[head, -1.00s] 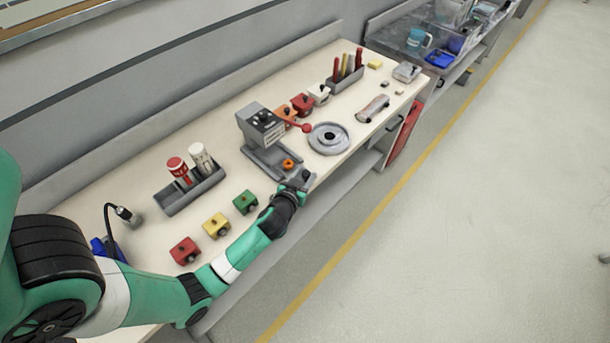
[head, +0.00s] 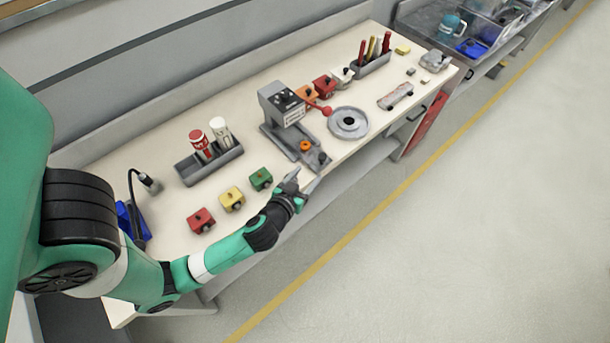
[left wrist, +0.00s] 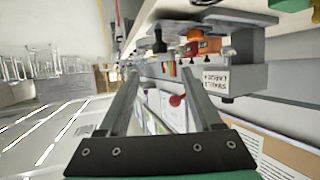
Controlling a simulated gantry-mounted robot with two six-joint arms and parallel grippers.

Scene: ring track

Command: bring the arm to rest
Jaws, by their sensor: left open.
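My left gripper (head: 299,184) is open and empty at the front edge of the workbench (head: 285,230), just in front of the grey machine's base. Its two fingers (left wrist: 160,100) stand wide apart in the left wrist view, with nothing between them held. The grey machine (head: 283,104) has a red-knobbed lever and an orange ring-shaped part (head: 305,146) on its base. My right gripper is not in view.
Red (head: 201,220), yellow (head: 232,199) and green (head: 261,179) blocks stand in a row left of the gripper. A grey rack (head: 211,166) holds two cylinders. A round grey turntable (head: 348,123) lies right of the machine. Open floor (head: 450,240) lies in front.

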